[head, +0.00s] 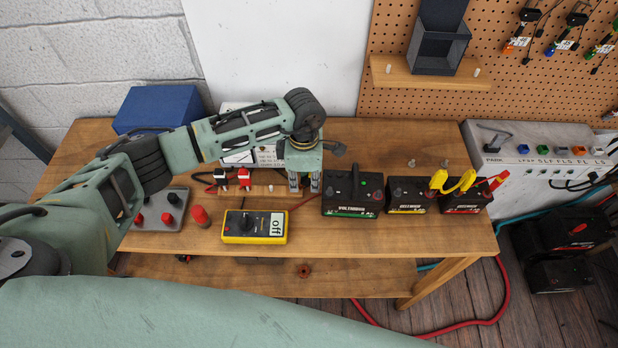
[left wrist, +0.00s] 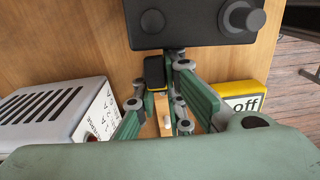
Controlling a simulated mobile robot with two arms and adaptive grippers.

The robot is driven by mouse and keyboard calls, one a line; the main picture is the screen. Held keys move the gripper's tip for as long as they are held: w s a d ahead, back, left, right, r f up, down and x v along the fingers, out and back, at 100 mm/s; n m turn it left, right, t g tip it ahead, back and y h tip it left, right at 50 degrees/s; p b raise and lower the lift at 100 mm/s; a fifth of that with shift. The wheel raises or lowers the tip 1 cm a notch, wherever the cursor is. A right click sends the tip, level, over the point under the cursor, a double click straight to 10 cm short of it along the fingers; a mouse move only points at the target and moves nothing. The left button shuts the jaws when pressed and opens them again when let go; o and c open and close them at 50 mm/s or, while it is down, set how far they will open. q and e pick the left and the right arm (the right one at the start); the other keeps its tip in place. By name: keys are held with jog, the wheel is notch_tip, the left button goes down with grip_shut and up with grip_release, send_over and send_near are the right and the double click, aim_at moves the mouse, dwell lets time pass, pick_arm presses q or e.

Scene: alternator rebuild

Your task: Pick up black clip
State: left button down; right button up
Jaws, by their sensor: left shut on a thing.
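My left gripper (head: 304,184) points down over the table, left of the green-labelled battery and behind the yellow meter. In the left wrist view my left gripper (left wrist: 166,92) is shut on a small black piece (left wrist: 155,72), which looks like the black clip. The fingers cover part of it, so its full shape and whether it touches the table cannot be told. In the head view the held piece is mostly hidden by the fingers. My right gripper is not in view.
The green-labelled battery (head: 352,192) stands close right of the gripper, with two more batteries (head: 410,195) beyond, bearing yellow and red clips. A yellow meter (head: 255,226) reading "off" lies in front. The wooden table (head: 440,238) is clear at front right.

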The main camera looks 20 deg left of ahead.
aim_at(305, 178)
pick_arm(q)
jog(key=shift+w+r, duration=0.1)
jog(key=shift+r, duration=0.3)
notch_tip(305, 178, up, 8)
jog(key=b, duration=0.3)
jog(key=shift+f+b, duration=0.2)
jog(key=shift+b, duration=0.15)
notch_tip(305, 178, up, 6)
jog(key=shift+f+p, duration=0.2)
jog(key=shift+p, duration=0.4)
